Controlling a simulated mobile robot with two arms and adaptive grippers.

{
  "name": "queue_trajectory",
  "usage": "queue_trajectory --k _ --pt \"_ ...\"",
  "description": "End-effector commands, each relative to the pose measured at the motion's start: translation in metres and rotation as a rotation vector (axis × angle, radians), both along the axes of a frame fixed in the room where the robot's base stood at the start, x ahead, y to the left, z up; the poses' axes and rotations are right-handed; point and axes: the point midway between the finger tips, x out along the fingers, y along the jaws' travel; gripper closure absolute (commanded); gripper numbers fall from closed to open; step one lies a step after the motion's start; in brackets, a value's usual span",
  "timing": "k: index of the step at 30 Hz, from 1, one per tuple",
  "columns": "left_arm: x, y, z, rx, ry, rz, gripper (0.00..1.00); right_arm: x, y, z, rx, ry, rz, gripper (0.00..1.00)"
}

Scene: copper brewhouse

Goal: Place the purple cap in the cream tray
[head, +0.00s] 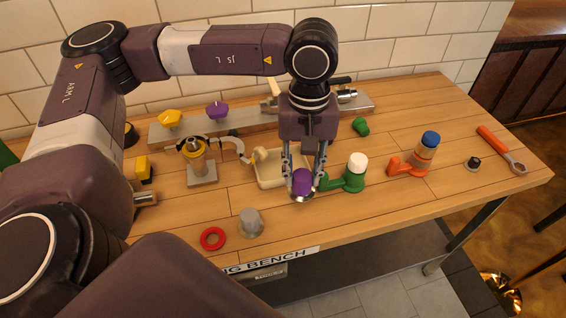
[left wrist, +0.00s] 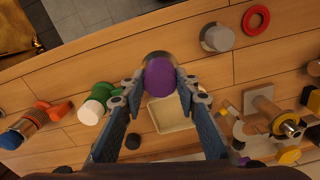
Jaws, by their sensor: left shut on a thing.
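The purple cap (head: 303,182) is between the fingertips of my left gripper (head: 302,186), which is shut on it. In the left wrist view the purple cap (left wrist: 161,78) sits between both fingers (left wrist: 160,90), with a metallic grey part at its far end. The cream tray (head: 268,172) lies on the bench just behind and left of the gripper in the head view. In the left wrist view the tray (left wrist: 171,116) shows between the fingers, below the cap. The cap appears to be above the bench, outside the tray. My right gripper is not in view.
A green fitting with a white cap (head: 356,168) stands close right of the gripper. An orange fitting with a blue cap (head: 420,155), a wrench (head: 502,148), a grey cap (head: 251,222) and a red ring (head: 212,238) are on the bench. A brass fitting (head: 200,165) stands left of the tray.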

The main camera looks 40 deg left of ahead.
Motion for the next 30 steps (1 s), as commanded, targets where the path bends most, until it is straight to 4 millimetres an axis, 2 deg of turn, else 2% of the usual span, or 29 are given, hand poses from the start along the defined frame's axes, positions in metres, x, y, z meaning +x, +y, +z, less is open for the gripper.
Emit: queue_trajectory --k 1,6,12,18,24,30 --pt "0.014 0.007 0.002 -0.003 -0.006 0.155 1.00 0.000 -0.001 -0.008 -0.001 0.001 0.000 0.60" --pt "0.043 0.031 0.029 -0.003 -0.004 0.667 1.00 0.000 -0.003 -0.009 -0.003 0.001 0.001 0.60" --pt "0.067 0.060 0.064 -0.002 -0.003 1.246 1.00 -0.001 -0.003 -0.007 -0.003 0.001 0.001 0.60" --pt "0.081 0.088 0.093 0.000 -0.001 1.787 1.00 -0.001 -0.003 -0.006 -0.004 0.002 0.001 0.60" --pt "0.085 0.107 0.113 0.002 -0.002 2.169 1.00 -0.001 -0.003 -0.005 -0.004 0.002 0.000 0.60" --pt "0.085 0.115 0.115 0.006 -0.001 2.322 1.00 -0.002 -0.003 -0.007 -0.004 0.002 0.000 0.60"
